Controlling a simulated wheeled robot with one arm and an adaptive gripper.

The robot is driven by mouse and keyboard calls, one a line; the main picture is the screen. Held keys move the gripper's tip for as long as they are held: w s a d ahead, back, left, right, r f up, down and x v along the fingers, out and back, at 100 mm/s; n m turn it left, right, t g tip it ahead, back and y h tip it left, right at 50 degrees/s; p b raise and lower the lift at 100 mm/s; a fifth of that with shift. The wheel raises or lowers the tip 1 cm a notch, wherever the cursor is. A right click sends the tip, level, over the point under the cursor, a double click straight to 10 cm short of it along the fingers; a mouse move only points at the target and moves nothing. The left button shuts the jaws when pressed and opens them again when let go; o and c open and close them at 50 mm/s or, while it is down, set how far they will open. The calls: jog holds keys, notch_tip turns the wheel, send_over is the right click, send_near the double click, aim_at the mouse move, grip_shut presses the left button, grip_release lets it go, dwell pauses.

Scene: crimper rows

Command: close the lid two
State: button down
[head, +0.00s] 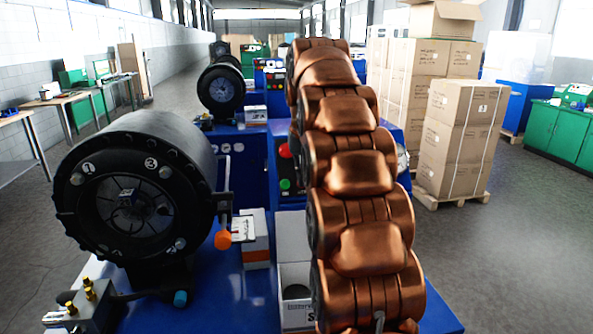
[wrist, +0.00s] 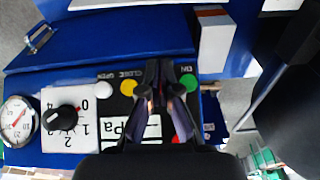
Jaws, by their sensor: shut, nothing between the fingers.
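No part is clearly marked as lid two. In the wrist view, a blue panel (wrist: 110,38) with a metal handle (wrist: 38,38) lies above the control panel; I cannot tell whether it is a lid. My gripper (wrist: 164,98) is shut and empty in front of the control panel, between a yellow button (wrist: 127,88) and a green button (wrist: 188,82). I cannot tell whether it touches the panel. In the head view, my copper arm hides the gripper.
A dial gauge (wrist: 17,121) and a black knob (wrist: 61,118) sit left of the buttons. A second crimper (head: 221,88) stands behind the first. Stacked cartons (head: 463,120) on a pallet stand at right, with open floor (head: 510,260) in front.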

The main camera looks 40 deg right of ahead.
jog(key=f, duration=0.2)
jog(key=f+p, duration=0.1)
jog(key=f, duration=0.2)
jog(key=shift+w+d+f+p, duration=0.2)
jog(key=shift+w+f+p, duration=0.05)
jog(key=shift+f+p, duration=0.05)
jog(key=shift+f, duration=0.1)
jog(key=shift+s+a+r+p, duration=0.15)
jog(key=shift+s+a+p, duration=0.3)
jog(key=shift+s, duration=0.4)
jog(key=shift+s+a+r+p, duration=0.1)
jog(key=shift+s+a+p, duration=0.35)
jog(key=shift+s, duration=0.35)
